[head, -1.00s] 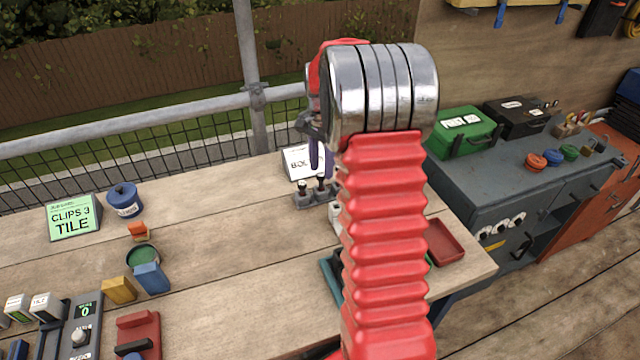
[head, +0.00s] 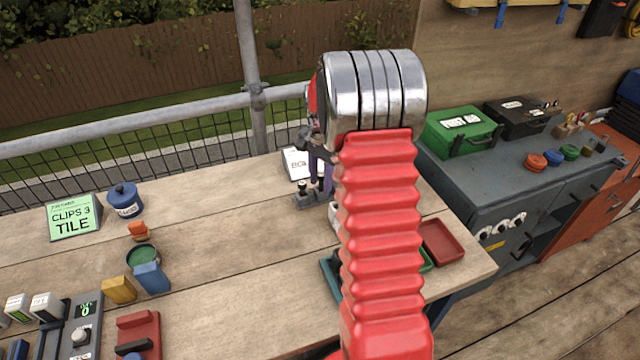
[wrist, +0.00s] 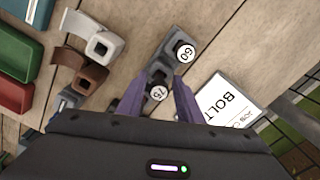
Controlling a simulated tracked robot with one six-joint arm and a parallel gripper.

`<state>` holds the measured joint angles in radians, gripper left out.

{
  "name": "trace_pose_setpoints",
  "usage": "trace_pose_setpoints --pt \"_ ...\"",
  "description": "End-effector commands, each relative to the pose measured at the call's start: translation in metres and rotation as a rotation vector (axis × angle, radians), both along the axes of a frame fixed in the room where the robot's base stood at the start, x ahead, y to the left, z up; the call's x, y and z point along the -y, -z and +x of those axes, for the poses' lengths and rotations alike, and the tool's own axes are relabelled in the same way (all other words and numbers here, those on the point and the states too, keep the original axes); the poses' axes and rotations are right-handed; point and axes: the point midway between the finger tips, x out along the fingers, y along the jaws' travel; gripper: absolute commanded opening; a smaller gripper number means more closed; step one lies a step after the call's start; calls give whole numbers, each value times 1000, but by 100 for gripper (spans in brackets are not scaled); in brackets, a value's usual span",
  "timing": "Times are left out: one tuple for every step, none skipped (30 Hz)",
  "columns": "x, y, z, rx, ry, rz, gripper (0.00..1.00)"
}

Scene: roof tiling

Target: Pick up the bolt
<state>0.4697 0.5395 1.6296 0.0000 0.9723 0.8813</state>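A dark grey rack (wrist: 155,70) holds two upright bolts with round white tops. The bolt marked 60 (wrist: 185,52) stands at the rack's far end, beyond my fingertips. The bolt marked 75 (wrist: 158,92) stands between the two purple fingers of my gripper (wrist: 157,82), which are spread with gaps visible beside it. In the head view my gripper (head: 318,172) is above the rack (head: 308,198), partly hidden by my red arm. A white card reading BOLT (wrist: 228,103) lies just right of the right finger; its small print is unclear.
A white bracket (wrist: 95,38) and a brown bracket (wrist: 80,72) stand left of the rack. Green (wrist: 15,52) and red (wrist: 12,97) trays are farther left. A railing (head: 150,123) runs behind the bench. Bare planks lie left of the rack in the head view.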

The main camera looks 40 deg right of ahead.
Motion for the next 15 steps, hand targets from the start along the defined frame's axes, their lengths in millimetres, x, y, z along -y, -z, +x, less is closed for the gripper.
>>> trace_pose_setpoints --pt "0 0 0 0 0 0 33" --pt "0 0 0 0 0 0 33" --pt "0 0 0 0 0 0 33" --pt "0 0 0 0 0 0 33" --pt "0 0 0 0 0 0 33" --pt "0 0 0 0 0 0 33" --pt "0 0 0 0 0 0 33" --pt "0 0 0 0 0 0 33" --pt "0 0 0 0 0 0 33" --pt "0 0 0 0 0 0 33" --pt "0 0 0 0 0 0 31" --pt "0 0 0 0 0 0 28" --pt "0 0 0 0 0 0 26" --pt "0 0 0 0 0 0 24" --pt "0 0 0 0 0 0 21"
